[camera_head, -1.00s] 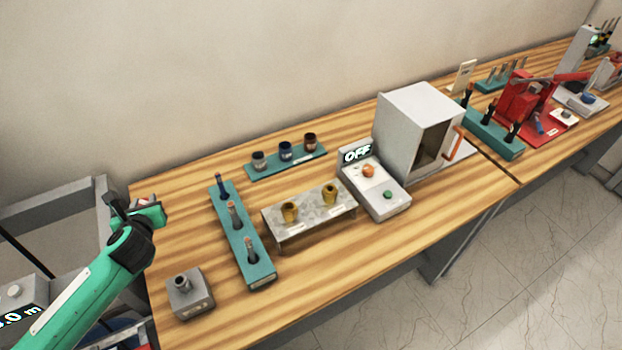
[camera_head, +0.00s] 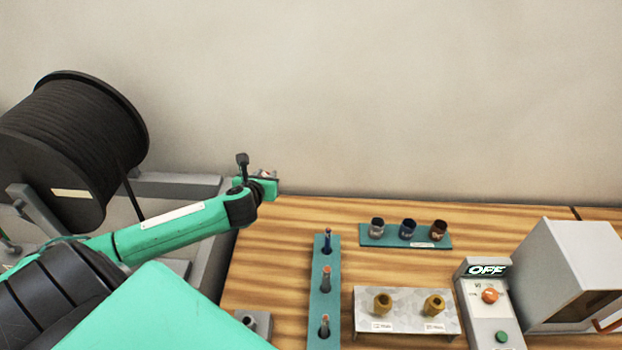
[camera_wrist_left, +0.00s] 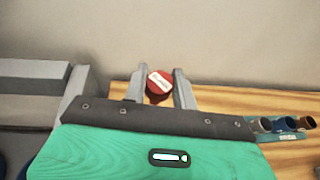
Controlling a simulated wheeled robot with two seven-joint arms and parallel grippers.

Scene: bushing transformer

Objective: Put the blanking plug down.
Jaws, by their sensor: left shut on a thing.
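The blanking plug (camera_wrist_left: 159,84) is a dark red round piece with a white label, seen in the left wrist view. My left gripper (camera_wrist_left: 158,92) is shut on it, one grey finger on each side. In the head view my left gripper (camera_head: 267,177) is over the back left corner of the wooden bench, near the wall. The plug is mostly hidden there, with only a small reddish and white bit showing. I cannot tell from these views how high it is above the bench. My right gripper is not in view.
A teal rack (camera_head: 324,288) of upright pins stands right of the arm. A teal strip (camera_head: 373,240) with several small cups lies at the back. A metal stand (camera_head: 407,312) holds two brass bushings. A cable drum (camera_head: 65,150) stands at left. The bench's back left is bare.

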